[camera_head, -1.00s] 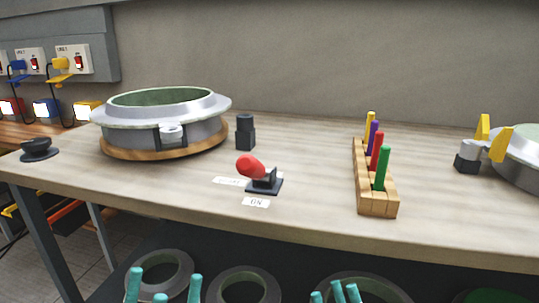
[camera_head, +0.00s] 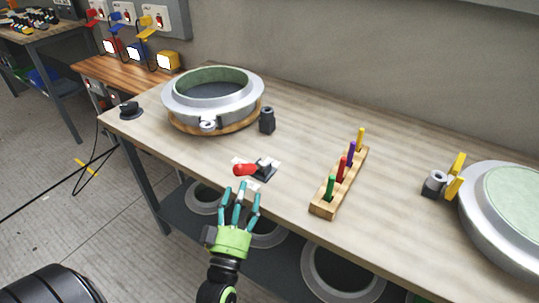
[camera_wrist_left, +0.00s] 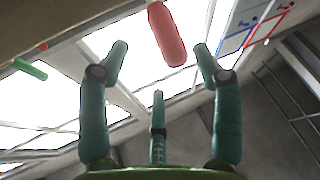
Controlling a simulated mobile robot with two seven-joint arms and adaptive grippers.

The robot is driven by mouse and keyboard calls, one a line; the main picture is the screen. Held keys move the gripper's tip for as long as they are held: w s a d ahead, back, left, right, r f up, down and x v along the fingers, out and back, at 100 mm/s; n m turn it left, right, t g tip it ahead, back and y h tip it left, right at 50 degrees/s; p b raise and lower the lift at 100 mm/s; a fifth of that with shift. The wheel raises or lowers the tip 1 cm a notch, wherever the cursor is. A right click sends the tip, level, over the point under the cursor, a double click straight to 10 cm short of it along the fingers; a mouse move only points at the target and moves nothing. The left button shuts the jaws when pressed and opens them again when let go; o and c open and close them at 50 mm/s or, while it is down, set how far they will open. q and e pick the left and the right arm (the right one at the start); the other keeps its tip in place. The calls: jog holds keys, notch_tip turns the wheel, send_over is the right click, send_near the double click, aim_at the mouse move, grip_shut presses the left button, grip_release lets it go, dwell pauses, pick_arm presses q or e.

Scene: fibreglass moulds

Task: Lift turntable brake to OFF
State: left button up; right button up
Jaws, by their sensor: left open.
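The turntable brake (camera_head: 264,167) is a small black bracket on the workbench with a red-handled lever (camera_head: 244,170). The lever lies low and points left, near a white label. The red handle also shows in the left wrist view (camera_wrist_left: 167,34), ahead of and between the fingertips. The round mould on its wooden turntable (camera_head: 213,97) stands behind and to the left. My left gripper (camera_head: 241,188), green with teal fingers, is open just in front of the bench edge, close below the red handle. It holds nothing. My right gripper is not in view.
A wooden rack (camera_head: 322,207) with several coloured pegs stands right of the brake. A black block (camera_head: 267,120) is behind it. Another mould (camera_head: 505,215) with a yellow-handled clamp (camera_head: 455,176) is at the far right. Grey rings (camera_head: 345,268) lie on the lower shelf.

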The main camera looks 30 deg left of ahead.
aim_at(247, 169)
pick_arm(q)
jog(key=shift+f+p+x, duration=0.2)
jog(key=shift+p+x, duration=0.35)
jog(key=shift+x, duration=3)
jog(key=shift+a, duration=0.2)
grip_shut()
